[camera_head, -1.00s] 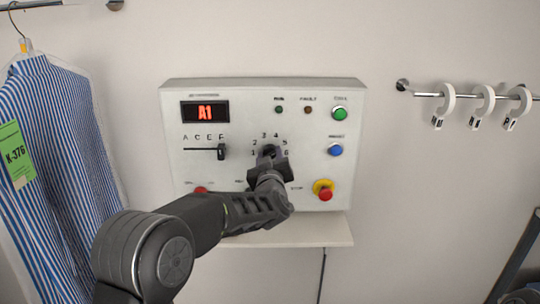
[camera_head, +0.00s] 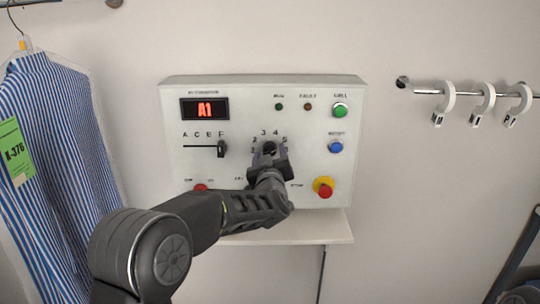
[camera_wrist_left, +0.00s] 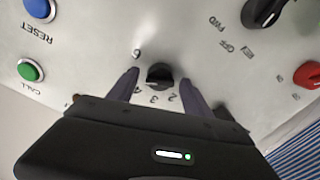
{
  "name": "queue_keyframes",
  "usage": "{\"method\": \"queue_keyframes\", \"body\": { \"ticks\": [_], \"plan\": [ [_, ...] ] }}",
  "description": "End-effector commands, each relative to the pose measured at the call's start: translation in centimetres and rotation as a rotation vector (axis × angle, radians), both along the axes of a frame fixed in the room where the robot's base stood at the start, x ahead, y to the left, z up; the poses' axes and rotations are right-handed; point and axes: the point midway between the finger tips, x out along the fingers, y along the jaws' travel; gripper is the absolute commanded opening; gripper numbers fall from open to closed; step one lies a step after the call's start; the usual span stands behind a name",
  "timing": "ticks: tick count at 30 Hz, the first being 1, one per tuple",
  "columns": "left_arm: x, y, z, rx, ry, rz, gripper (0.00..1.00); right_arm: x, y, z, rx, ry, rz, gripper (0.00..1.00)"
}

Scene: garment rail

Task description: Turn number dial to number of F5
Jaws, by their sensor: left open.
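The number dial (camera_wrist_left: 160,75) is a small black knob ringed by printed numbers on the white control panel (camera_head: 240,180). My left gripper (camera_head: 269,158) is open in front of it, hiding part of the dial and some lower numbers. In the left wrist view its two fingers (camera_wrist_left: 160,79) stand on either side of the dial, with gaps; contact is not visible. The display (camera_head: 204,109) reads A1 in red. The letter slider (camera_head: 221,149) has its black handle beneath the F.
Green (camera_head: 340,110) and blue (camera_head: 336,147) buttons and a red emergency stop (camera_head: 325,190) sit right of the dial. Another black knob (camera_wrist_left: 265,12) shows in the wrist view. A striped shirt (camera_head: 60,150) hangs left; a rail with white hooks (camera_head: 447,100) is right.

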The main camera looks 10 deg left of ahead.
Motion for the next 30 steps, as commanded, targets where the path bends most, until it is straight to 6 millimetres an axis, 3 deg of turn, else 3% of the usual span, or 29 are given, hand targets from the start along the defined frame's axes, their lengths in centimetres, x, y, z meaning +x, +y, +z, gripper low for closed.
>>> {"method": "queue_keyframes", "body": {
  "ticks": [15, 27, 30],
  "plan": [
    [-6.8, -1.8, -0.1, -0.001, 0.000, -0.001, 0.58, 0.3, 0.1, -2.1, 0.007, -0.009, 0.002, 0.36],
    [-7.1, -1.9, -0.1, -0.008, 0.000, -0.002, 0.58, 0.3, 0.1, -2.0, 0.007, -0.009, 0.002, 0.36],
    [-7.0, -2.8, -0.8, -0.042, 0.015, -0.041, 0.58, 0.3, 0.1, -2.1, 0.006, -0.009, 0.002, 0.36]
  ]
}}
